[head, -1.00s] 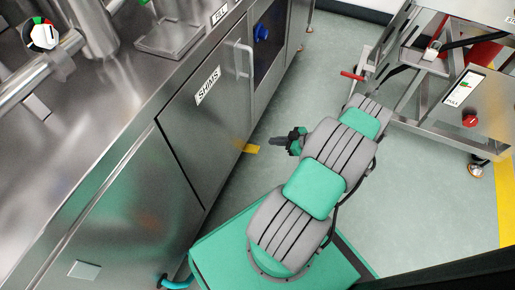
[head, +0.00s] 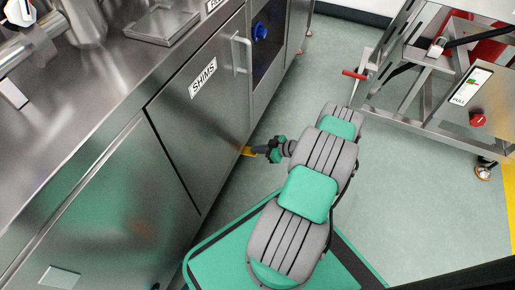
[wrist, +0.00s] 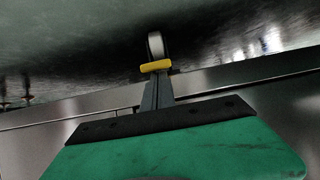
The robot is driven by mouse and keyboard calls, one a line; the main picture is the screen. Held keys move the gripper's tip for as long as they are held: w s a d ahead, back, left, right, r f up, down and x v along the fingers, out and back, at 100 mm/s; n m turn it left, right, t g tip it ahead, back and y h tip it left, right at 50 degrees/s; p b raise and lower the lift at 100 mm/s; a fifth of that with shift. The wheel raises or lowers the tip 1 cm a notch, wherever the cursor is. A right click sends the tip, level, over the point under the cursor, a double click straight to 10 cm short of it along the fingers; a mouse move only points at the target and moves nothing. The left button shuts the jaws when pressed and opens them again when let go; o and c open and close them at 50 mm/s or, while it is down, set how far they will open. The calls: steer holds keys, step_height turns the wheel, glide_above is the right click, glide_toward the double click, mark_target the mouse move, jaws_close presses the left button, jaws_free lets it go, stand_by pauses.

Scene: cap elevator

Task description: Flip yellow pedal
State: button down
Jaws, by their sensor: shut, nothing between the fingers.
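The yellow pedal (head: 247,151) sticks out low at the base of the steel cabinet, just above the floor, in the head view. It also shows in the wrist view (wrist: 156,66) as a yellow bar on a curved metal arm. My gripper (head: 258,150) is shut and empty, its tips at the pedal in the head view. In the wrist view the shut fingers (wrist: 157,80) point straight at the yellow bar and overlap its lower edge. I cannot tell whether they touch it. Part of the pedal is hidden by the fingers in the head view.
The cabinet door marked SHIMS (head: 203,79) stands right beside my gripper. A steel cart (head: 420,95) with a red handle is at the upper right. Green floor (head: 410,200) is clear between them.

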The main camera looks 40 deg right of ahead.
steer(key=shift+s+f, duration=0.1)
stand_by(0.4)
steer(key=shift+s+d+f, duration=0.15)
steer(key=shift+s+f, duration=0.05)
steer(key=shift+f, duration=0.8)
steer(key=shift+s+d+f, duration=0.15)
steer(key=shift+s+f, duration=0.1)
steer(key=shift+f, duration=0.7)
steer(key=shift+s+d+f, duration=0.15)
steer(key=shift+s+f, duration=0.05)
steer(key=shift+f, duration=1)
steer(key=shift+a+f, duration=0.15)
steer(key=s+d+f+p+v, duration=0.1)
steer(key=f+p+v, duration=0.1)
steer(key=v, duration=0.9)
steer(key=shift+s+p, duration=0.2)
steer(key=shift+p, duration=0.5)
